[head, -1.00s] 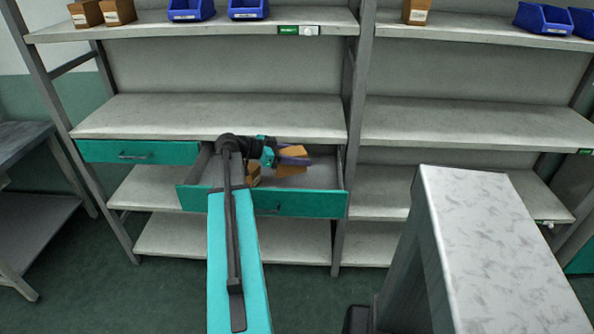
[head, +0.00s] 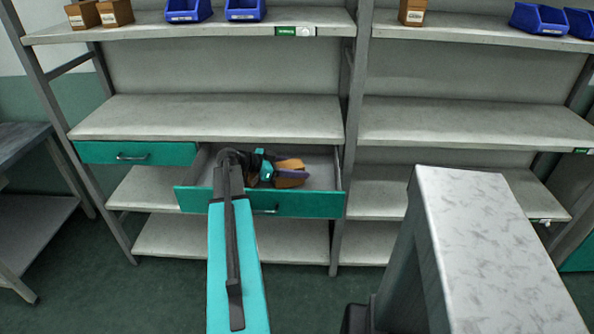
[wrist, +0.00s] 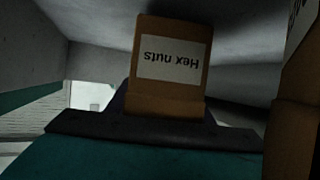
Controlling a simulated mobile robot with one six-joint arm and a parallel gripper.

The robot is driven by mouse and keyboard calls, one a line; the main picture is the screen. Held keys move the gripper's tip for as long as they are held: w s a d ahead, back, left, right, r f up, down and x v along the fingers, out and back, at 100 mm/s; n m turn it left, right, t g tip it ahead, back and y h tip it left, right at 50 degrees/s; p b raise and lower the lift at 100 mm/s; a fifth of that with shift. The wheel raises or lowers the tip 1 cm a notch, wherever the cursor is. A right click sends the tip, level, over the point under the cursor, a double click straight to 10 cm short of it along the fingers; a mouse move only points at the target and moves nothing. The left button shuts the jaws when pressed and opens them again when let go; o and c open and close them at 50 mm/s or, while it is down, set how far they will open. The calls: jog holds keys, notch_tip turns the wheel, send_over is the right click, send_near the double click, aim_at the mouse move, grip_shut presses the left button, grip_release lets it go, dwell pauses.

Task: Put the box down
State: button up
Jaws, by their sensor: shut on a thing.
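A small orange-brown box (head: 291,164) is in my gripper (head: 287,174), down inside the open teal-fronted drawer (head: 300,204). In the wrist view the box (wrist: 172,85) has a white label reading "Hex nuts", which appears upside down. My gripper is shut on this box; the fingers partly cover it in the head view. Whether the box touches the drawer floor cannot be told. A second brown box (wrist: 291,135) shows at the right edge of the wrist view, close beside; in the head view my arm mostly hides it.
A closed teal drawer (head: 138,153) is left of the open one. The shelf above (head: 210,118) is bare. Brown boxes (head: 115,13) and blue bins (head: 246,9) stand on the top shelf. A grey pedestal-like surface (head: 490,240) stands at the right front.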

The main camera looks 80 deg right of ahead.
jog(key=shift+f, duration=0.4)
jog(key=shift+f, duration=0.15)
jog(key=o, duration=1.2)
jog(key=shift+r, duration=0.2)
jog(key=b+v, duration=0.2)
jog(key=v, duration=0.8)
jog(key=shift+w+a, duration=0.15)
jog(key=shift+w, duration=0.05)
jog(key=shift+w+a+r, duration=0.3)
jog(key=shift+w+a, duration=0.1)
jog(key=shift+w, duration=0.15)
